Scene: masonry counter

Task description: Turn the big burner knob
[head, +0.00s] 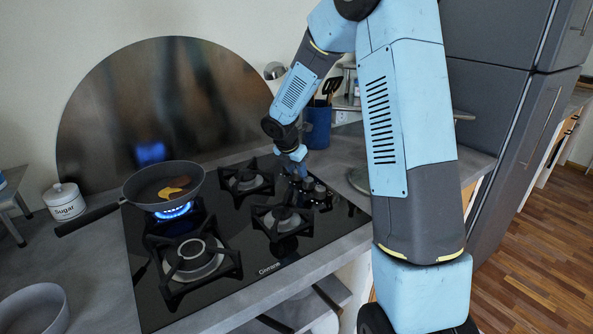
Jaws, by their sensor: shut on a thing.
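The black glass cooktop (245,285) is set in the counter, with several dark burner knobs (321,191) grouped at its right side. My gripper (297,182) points down at the left end of this knob group and is shut on a knob there. The fingers and the arm's wrist hide most of that knob, so its size and turn angle cannot be told. A blue flame (174,210) burns under the pan at the back left burner. The other burners show no flame.
A dark frying pan (150,190) with food stands on the lit burner, its handle reaching left. A sugar jar (65,201), a grey bowl (32,312) and a blue utensil holder (317,127) stand around the cooktop. The front burners are bare.

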